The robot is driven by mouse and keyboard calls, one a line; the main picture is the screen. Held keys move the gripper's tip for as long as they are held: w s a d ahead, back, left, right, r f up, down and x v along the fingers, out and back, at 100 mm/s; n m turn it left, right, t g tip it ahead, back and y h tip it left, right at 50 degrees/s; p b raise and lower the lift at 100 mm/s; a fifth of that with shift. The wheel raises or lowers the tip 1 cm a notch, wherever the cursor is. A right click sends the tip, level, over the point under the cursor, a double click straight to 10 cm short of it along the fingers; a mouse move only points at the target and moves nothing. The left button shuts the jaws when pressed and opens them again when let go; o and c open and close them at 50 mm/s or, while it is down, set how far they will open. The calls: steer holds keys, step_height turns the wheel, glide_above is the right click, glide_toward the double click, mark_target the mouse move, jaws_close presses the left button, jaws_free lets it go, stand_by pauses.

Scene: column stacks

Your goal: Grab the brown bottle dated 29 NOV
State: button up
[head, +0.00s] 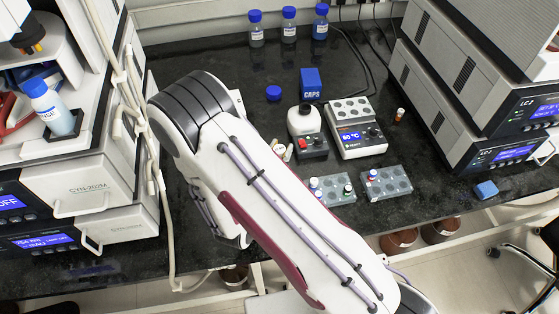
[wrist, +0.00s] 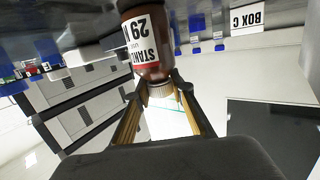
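A brown bottle (wrist: 149,60) with a white and red label reading "STAND" and "29 N" stands out at the top middle of the wrist view, which is turned upside down. The rest of its label is cut off. Its ribbed cap (wrist: 160,90) points toward my gripper. My gripper (wrist: 161,86) has its fingers spread, one on each side of the cap, close to it. I cannot tell whether the tips touch it. In the head view my arm covers this area, and neither the gripper nor this bottle shows.
Blue-capped bottles (head: 289,26) stand at the back of the black bench. A heater (head: 357,128), tube racks (head: 387,183) and a small amber vial (head: 399,115) lie right of my arm. Instrument stacks flank both sides. A BOX C label (wrist: 249,18) shows in the wrist view.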

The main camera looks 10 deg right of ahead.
steer(key=shift+f, duration=0.15)
jaws_close()
steer(key=shift+r, duration=5.1)
